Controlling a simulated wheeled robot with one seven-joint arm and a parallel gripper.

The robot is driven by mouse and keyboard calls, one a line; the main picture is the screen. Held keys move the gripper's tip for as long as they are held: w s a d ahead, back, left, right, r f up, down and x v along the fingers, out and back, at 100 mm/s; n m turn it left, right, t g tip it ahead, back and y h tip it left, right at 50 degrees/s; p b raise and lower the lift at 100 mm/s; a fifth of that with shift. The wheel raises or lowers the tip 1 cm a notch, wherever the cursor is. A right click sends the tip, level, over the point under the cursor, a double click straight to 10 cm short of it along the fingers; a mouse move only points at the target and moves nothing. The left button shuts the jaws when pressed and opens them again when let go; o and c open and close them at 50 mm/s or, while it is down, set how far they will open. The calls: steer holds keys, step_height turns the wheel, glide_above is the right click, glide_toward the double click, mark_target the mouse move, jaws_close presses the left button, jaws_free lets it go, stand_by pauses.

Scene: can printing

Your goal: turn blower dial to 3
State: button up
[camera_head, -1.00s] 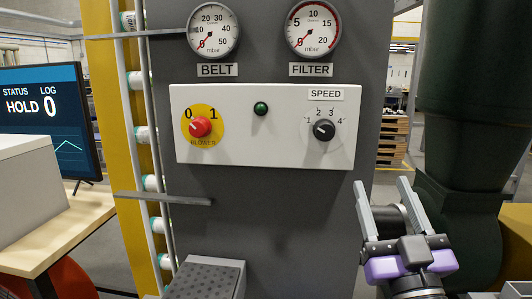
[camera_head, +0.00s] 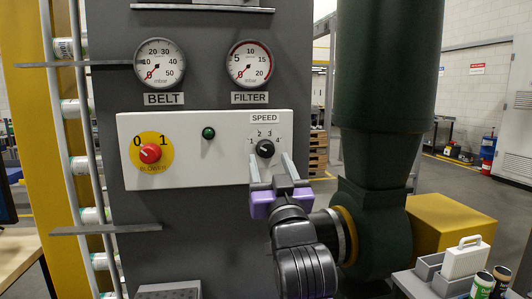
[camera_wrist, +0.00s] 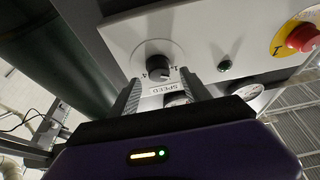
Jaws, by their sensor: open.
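The black speed dial (camera_head: 265,149) is on the right of the white control panel (camera_head: 205,176), under a SPEED label and ringed by the numbers 1 to 4. Its small white mark seems to point to the left, near 1. The dial also shows in the wrist view (camera_wrist: 159,73), where the panel appears upside down. My gripper (camera_head: 270,162) is open and empty, its two fingers pointing up at the panel just below the dial. In the wrist view the fingers (camera_wrist: 160,88) flank the dial on either side; I cannot tell whether they touch it.
A red blower knob (camera_head: 150,153) on a yellow disc and a green lamp (camera_head: 208,133) are on the same panel. The belt gauge (camera_head: 160,64) and filter gauge (camera_head: 249,64) are above. A dark green duct (camera_head: 386,70) stands to the right.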

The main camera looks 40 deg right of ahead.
mark_target(266, 150)
steer(key=shift+x, duration=1.45)
jaws_close()
